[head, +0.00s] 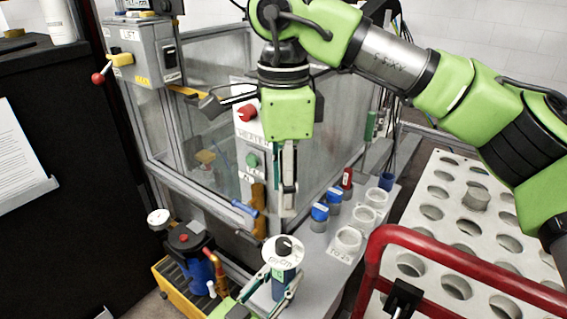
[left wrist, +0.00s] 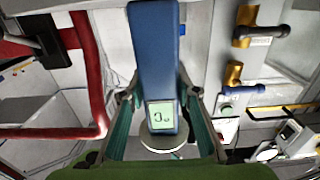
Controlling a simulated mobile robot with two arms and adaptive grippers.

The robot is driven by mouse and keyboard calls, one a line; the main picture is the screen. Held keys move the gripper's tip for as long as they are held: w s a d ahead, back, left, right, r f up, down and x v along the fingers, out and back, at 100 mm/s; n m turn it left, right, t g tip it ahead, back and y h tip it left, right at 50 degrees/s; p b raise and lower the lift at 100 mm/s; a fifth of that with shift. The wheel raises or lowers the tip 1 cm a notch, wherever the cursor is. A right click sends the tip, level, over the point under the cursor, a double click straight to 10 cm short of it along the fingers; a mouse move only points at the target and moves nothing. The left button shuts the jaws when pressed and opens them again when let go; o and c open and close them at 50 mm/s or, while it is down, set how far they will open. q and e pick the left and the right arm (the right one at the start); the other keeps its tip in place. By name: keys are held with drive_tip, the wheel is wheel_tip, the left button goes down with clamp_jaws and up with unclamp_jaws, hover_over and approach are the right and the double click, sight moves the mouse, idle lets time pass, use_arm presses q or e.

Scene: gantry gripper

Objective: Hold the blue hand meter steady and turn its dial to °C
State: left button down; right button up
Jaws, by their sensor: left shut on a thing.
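The blue hand meter (head: 279,286) stands upright at the lower middle of the head view, with a round white dial plate (head: 272,259) and dark knob (head: 284,245) on top. My left gripper (head: 281,283) is shut around its body. The left wrist view shows the blue meter body (left wrist: 155,55) between the left fingers (left wrist: 160,105), with a small pale lit display (left wrist: 162,116) whose characters I cannot read surely. My right gripper (head: 286,208) points down above the dial, apart from it. Its fingers appear edge-on, so their opening cannot be told.
A grey bench holds white ring cups (head: 348,240) and blue-capped jars (head: 319,213) right of the meter. A red rail (head: 450,257) and a tray with holes (head: 436,190) lie further right. A glazed machine (head: 195,130) with a red knob (head: 247,112) stands behind. A yellow crate (head: 172,290) is at lower left.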

use_arm(q)
drive_tip(key=c, duration=1.5)
unclamp_jaws()
drive_tip(key=shift+o, duration=0.2)
drive_tip(key=v, duration=1.2)
